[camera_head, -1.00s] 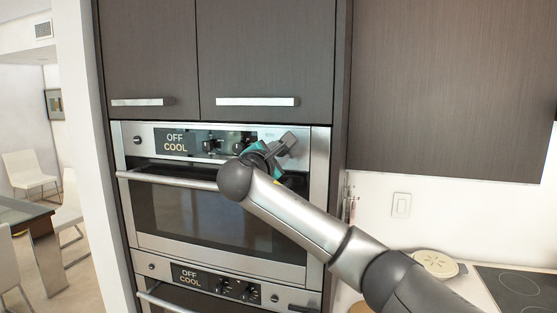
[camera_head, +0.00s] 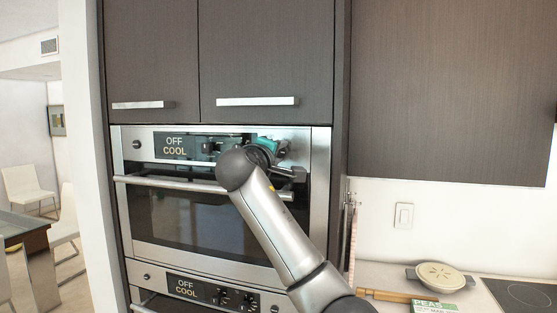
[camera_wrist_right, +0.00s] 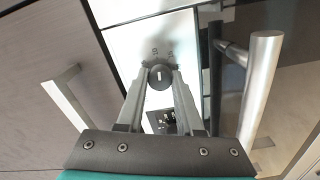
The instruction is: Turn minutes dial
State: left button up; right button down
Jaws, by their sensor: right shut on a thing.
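The upper oven (camera_head: 320,190) has a steel control strip with an "OFF COOL" display (camera_head: 174,146). A dark dial (camera_head: 214,147) shows right of the display; my arm hides part of the strip beyond it. My right gripper (camera_head: 268,146) is at the right part of this strip, its fingertips mostly hidden in the head view. In the right wrist view, the fingers of my right gripper (camera_wrist_right: 159,84) are shut on a round dark knob (camera_wrist_right: 159,76) on the steel strip, one finger on each side. I cannot read whether this knob is the minutes dial. My left gripper is not in view.
The upper oven's bar handle (camera_head: 170,184) runs below the strip, close to my right forearm. Cabinet doors (camera_head: 265,55) with handles are above. A lower oven (camera_head: 205,289) sits below. A counter with a round lidded dish (camera_head: 440,276) is at the right.

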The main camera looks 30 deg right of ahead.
jog(key=shift+f+m+b, duration=0.1)
jog(key=shift+m+b, duration=1.2)
jog(key=shift+m, duration=2.3)
jog(key=c, duration=0.5)
grip_release()
jog(key=shift+c, duration=0.2)
jog(key=b+v, duration=0.3)
jog(key=v, duration=1.2)
jog(key=shift+s, duration=0.15)
